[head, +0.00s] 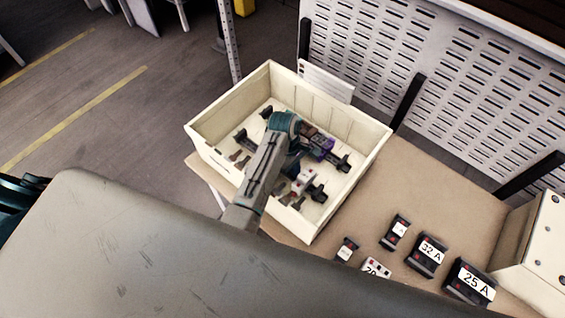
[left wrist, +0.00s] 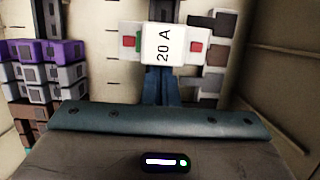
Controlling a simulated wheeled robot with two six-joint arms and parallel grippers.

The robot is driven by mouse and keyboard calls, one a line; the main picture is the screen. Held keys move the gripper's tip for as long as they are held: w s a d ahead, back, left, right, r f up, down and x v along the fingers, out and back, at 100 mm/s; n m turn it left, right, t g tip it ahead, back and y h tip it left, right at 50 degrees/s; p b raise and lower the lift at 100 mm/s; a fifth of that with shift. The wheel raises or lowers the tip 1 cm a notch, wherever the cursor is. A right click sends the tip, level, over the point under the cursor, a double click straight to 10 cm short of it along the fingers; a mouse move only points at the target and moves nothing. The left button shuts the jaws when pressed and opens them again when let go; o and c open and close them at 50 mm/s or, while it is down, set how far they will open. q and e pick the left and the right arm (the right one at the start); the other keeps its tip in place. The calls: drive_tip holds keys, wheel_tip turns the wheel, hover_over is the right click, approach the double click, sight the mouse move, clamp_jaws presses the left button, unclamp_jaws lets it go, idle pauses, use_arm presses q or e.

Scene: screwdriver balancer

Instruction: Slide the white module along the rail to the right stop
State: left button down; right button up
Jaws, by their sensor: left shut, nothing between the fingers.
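The white module (head: 303,181) sits inside the cream box in the head view, beside a black end piece (head: 318,193). In the left wrist view the white module (left wrist: 162,45) carries a "20 A" label and red marks at both ends. My left gripper (head: 291,167) reaches down into the box, close to the module. In the left wrist view the shut fingers (left wrist: 163,84) are next to the module's near side and hold nothing; whether they touch it I cannot tell. The arm hides part of the rail in the head view. My right gripper is not in view.
The cream box (head: 213,143) stands on a brown table (head: 440,180). Purple modules (head: 321,147) sit on another row; they also show in the left wrist view (left wrist: 38,50). Labelled modules, including a 32 A (head: 428,253) and a 25 A (head: 471,281), lie right of the box.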

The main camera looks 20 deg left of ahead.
use_arm(q)
drive_tip(key=shift+s+d, duration=0.3)
drive_tip(key=shift+d, duration=0.35)
drive_tip(key=shift+s+d, duration=0.25)
drive_tip(key=shift+d, duration=0.4)
idle(4.0)
drive_tip(key=shift+w+a, duration=0.2)
drive_tip(key=shift+a, duration=0.25)
idle(0.4)
drive_tip(key=shift+r, duration=0.2)
drive_tip(key=shift+r, duration=0.85)
